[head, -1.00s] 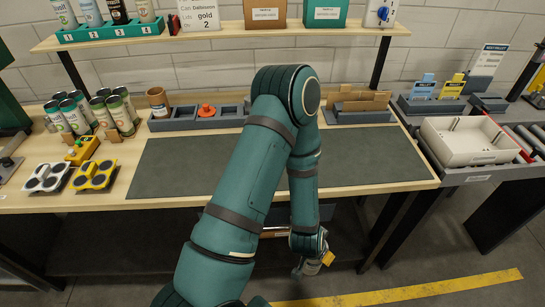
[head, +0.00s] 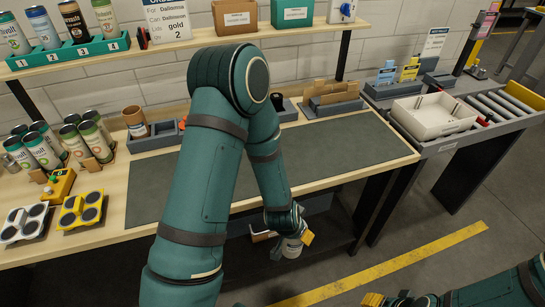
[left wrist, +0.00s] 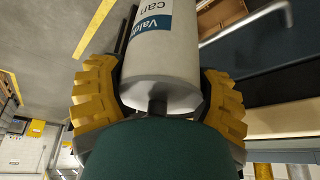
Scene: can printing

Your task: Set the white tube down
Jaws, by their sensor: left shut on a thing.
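The white tube (left wrist: 165,60) has a blue label band with partly cut-off lettering and fills the upper middle of the left wrist view. My left gripper (left wrist: 158,95) has its yellow ribbed fingers on either side of the tube and is shut on it. In the head view, the tube (head: 291,248) hangs in my left gripper (head: 297,240), in front of and below the bench edge, held clear of the bench top. My right gripper (head: 385,300) shows only partly at the bottom edge, and its jaws cannot be made out.
The dark work mat (head: 340,150) on the bench is clear, partly hidden by my left arm. Several cans (head: 45,150) and a brown cup (head: 135,121) stand at the left. A white tray (head: 433,117) sits by the rollers at right. A dark lower shelf (head: 250,265) lies below the bench.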

